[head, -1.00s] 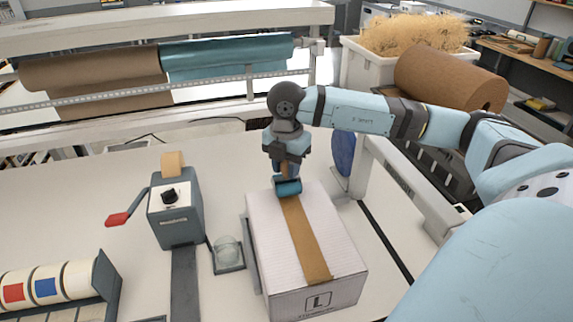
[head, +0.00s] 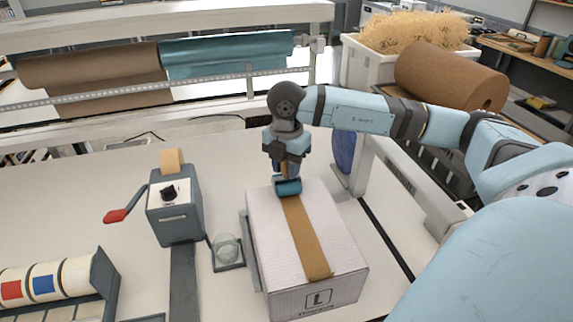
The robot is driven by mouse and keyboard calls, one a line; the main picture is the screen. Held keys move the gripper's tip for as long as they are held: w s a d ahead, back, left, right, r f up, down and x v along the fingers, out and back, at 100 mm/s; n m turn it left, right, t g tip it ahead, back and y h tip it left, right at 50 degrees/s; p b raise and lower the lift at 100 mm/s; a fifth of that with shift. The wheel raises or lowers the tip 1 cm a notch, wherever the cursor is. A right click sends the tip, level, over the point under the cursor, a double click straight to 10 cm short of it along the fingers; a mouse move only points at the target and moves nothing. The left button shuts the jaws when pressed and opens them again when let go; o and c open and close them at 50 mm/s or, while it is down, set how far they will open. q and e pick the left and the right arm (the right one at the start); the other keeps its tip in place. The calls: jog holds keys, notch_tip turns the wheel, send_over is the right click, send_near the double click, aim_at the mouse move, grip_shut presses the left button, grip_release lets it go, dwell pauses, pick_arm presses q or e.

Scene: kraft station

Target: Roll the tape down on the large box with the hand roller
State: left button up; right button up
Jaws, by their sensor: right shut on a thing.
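The large box (head: 338,245) is white with an "L" on its front face and stands closed on the bench. My right gripper (head: 286,168) points down over the box's far end, shut on the hand roller. The hand roller (head: 288,187) has a teal cylinder, which sits at the far end of the tape and appears to touch it. The gripper hides most of its handle. My left gripper is not in view.
A grey tape dispenser (head: 175,215) with a red-handled lever stands left of the box. A small glass in a holder (head: 227,250) sits between them. A rack of label rolls (head: 100,285) is at the lower left. Paper rolls (head: 225,50) hang behind.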

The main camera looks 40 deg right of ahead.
jog(key=shift+f, duration=0.15)
dwell(0.4)
jog(key=shift+s+a, duration=0.3)
jog(key=shift+s, duration=0.2)
jog(key=shift+s+a, duration=0.25)
jog(key=shift+s, duration=0.2)
jog(key=shift+s+a+b, duration=0.15)
jog(key=shift+s+a, duration=0.15)
jog(key=shift+s, duration=0.25)
jog(key=shift+s+a+b, duration=0.15)
jog(key=shift+s+a, duration=0.1)
jog(key=shift+s, duration=0.25)
jog(key=shift+s+a+f+b, duration=0.1)
jog(key=shift+s+a+b, duration=0.1)
jog(key=shift+s+a, duration=0.35)
jog(key=shift+s+a+b, duration=0.15)
jog(key=shift+s+a, duration=0.05)
jog(key=shift+s, duration=0.55)
jog(key=shift+s+a, duration=0.45)
jog(key=shift+s, duration=0.3)
